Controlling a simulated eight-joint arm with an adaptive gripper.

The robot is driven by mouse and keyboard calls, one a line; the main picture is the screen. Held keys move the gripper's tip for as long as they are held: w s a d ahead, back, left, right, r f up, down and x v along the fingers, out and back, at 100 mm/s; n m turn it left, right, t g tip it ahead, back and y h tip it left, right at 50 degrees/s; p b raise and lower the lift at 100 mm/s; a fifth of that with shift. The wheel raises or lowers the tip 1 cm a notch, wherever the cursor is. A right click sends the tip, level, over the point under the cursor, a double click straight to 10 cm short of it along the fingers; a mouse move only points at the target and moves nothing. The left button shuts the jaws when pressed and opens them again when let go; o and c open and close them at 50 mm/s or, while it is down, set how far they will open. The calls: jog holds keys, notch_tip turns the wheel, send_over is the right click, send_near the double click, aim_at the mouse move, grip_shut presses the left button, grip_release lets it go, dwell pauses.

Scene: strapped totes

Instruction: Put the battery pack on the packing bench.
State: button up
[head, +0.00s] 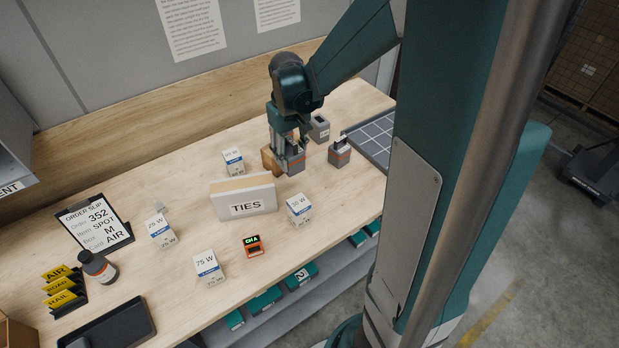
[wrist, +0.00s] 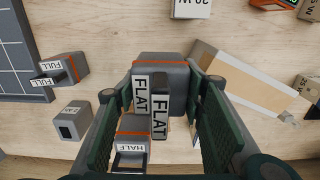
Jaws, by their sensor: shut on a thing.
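My gripper (head: 289,146) is over the back part of the wooden packing bench (head: 180,190), pointing down. In the wrist view its two green pads (wrist: 160,92) close on a grey battery pack (wrist: 172,66) with an orange stripe and FLAT labels. Whether that pack touches the bench or is just above it, I cannot tell. A second grey pack marked HALF (wrist: 132,126) is close beside it, partly hidden by the left finger. A pack marked FULL (wrist: 70,67) stands apart to the left; the head view shows it (head: 340,153) right of my gripper.
A small grey socketed block (head: 320,128) is behind the FULL pack. The TIES box (head: 243,197) stands in front of my gripper, with several white wattage boxes (head: 299,208) around. A gridded panel (head: 372,140) is at the right. An order slip (head: 93,222) and tray (head: 112,325) are at left.

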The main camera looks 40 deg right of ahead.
jog(key=shift+f, duration=1.3)
jog(key=shift+f, duration=0.1)
jog(key=shift+f, duration=2.8)
jog(key=shift+f, duration=0.1)
jog(key=shift+f+b, duration=0.35)
jog(key=shift+f, duration=1.65)
jog(key=shift+f, duration=0.15)
jog(key=o, duration=1.1)
